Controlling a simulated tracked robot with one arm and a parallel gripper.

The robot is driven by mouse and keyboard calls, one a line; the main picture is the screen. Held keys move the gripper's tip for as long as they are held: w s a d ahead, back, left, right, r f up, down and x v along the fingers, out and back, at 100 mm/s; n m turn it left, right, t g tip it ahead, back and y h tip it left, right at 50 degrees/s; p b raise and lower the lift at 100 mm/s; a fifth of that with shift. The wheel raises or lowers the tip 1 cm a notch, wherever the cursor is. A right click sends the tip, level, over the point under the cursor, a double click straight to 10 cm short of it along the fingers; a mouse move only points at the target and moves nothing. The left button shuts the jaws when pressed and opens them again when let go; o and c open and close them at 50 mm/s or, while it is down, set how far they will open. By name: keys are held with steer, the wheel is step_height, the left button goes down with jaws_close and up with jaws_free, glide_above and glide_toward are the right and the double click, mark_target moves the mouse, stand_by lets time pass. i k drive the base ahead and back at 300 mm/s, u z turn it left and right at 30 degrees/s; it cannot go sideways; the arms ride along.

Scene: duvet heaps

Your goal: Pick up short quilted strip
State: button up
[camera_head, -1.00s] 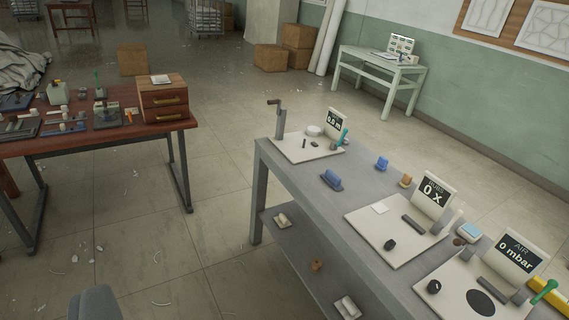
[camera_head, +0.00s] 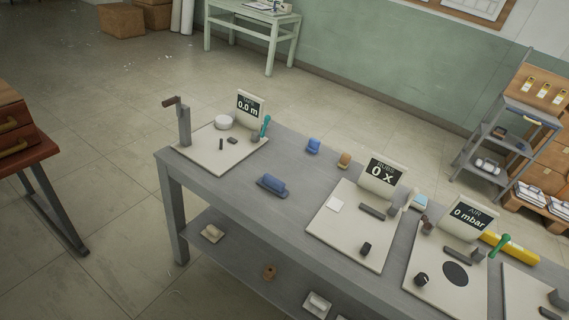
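I cannot make out a short quilted strip for certain. A small flat white square (camera_head: 334,204) lies on the middle pale board (camera_head: 350,240), in front of the display reading "0 x" (camera_head: 381,175). It is too small to tell whether it is quilted. My gripper is not in view.
The grey bench (camera_head: 235,190) holds several pale test boards, a blue roller-like block (camera_head: 272,185) and a crank post (camera_head: 183,122). Its lower shelf bears small items. A reddish wooden table (camera_head: 32,150) stands left, a rack (camera_head: 500,130) right. The floor (camera_head: 110,90) between is mostly clear.

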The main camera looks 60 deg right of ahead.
mark_target(272, 184)
steer(key=z, duration=0.6)
steer(key=i, duration=1.05)
steer(key=z, duration=0.8)
steer(key=k, duration=0.7)
steer(key=z, duration=0.2)
steer(key=i, duration=0.8)
steer(key=u, duration=0.1)
